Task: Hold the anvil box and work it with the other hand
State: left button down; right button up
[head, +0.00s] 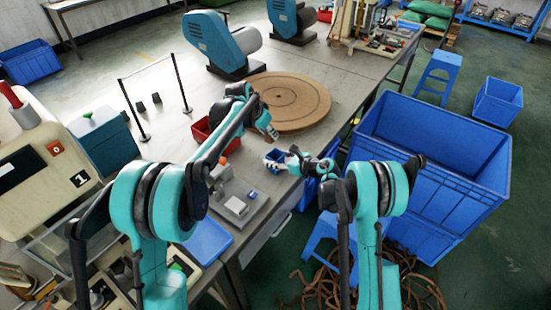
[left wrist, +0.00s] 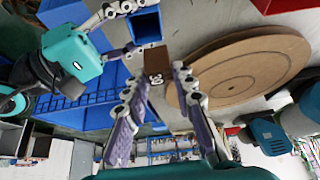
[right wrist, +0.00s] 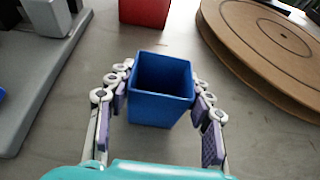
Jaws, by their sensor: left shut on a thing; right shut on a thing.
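A small open blue box (right wrist: 160,95), which I take to be the anvil box, is between the fingers of my right gripper (right wrist: 160,100). The fingers are shut on its two sides and its open top faces the right wrist camera. It also shows in the head view (head: 273,157) and in the left wrist view (left wrist: 145,25). My left gripper (left wrist: 158,72) is shut on a small dark brown block (left wrist: 155,58) with white marks. In the head view my left gripper (head: 268,130) is just above and behind the blue box, apart from it.
A round brown turntable (head: 290,98) lies on the grey table behind my grippers. A red bin (head: 201,132) stands to the left. A grey plate with metal fittings (head: 238,205) lies nearer. Large blue crates (head: 430,130) stand right of the table edge.

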pick_arm(q)
jog(key=shift+f, duration=1.4)
jog(key=c, duration=1.2)
grip_release()
jog(key=v, duration=1.2)
